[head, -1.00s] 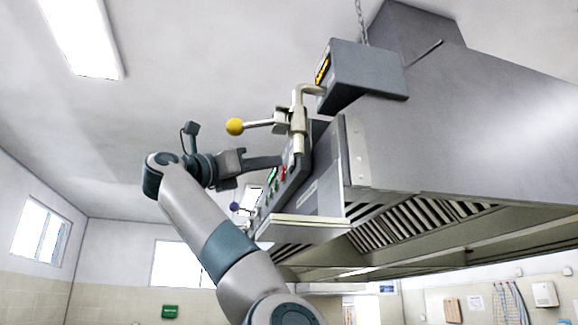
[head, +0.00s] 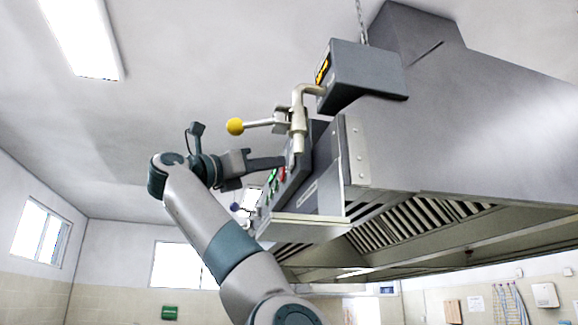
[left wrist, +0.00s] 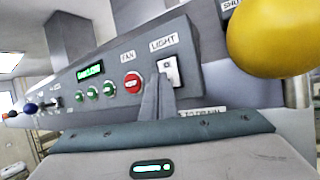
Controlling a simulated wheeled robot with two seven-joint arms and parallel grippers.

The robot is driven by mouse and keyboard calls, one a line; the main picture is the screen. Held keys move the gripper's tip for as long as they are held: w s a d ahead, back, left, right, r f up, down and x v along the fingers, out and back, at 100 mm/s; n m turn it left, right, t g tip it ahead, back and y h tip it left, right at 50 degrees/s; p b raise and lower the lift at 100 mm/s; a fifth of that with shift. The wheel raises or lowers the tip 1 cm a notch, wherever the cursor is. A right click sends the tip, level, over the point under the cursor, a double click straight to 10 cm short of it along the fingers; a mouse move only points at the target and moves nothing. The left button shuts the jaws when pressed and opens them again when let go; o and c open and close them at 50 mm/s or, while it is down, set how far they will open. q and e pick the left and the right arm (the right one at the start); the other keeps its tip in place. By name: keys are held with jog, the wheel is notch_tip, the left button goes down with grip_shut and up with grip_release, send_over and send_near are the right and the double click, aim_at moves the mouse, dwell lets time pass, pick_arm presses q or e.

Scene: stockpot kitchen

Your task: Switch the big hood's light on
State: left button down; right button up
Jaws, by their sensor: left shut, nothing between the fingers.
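The big hood (head: 460,130) fills the right of the head view. Its sloping control panel (left wrist: 215,85) is on the hood's left end. In the left wrist view, a white rocker switch (left wrist: 168,70) sits under the label LIGHT (left wrist: 163,43). My left gripper (head: 285,161) is shut and empty, pointing at the panel. In the left wrist view its fingertips (left wrist: 160,82) are at the switch and overlap its lower left part. I cannot tell whether they touch it or which way the rocker is set. My right gripper is out of view.
A red button (left wrist: 132,82) under FAN and several green buttons (left wrist: 108,89) lie left of the switch, beside a green display (left wrist: 90,72). A yellow ball-ended lever (head: 235,127) projects above my gripper; its ball (left wrist: 268,37) is close at right. A shelf-like ledge (head: 305,226) lies below.

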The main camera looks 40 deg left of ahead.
pick_arm(q)
jog(key=shift+w+d, duration=0.25)
jog(key=shift+w, duration=0.05)
dwell(0.7)
jog(key=shift+s+a, duration=0.1)
jog(key=shift+s+a, duration=0.45)
jog(key=shift+s, duration=0.1)
jog(key=shift+b, duration=0.3)
jog(key=s+a, duration=0.3)
jog(key=shift+s+r, duration=0.35)
jog(key=shift+s, duration=0.05)
dwell(0.8)
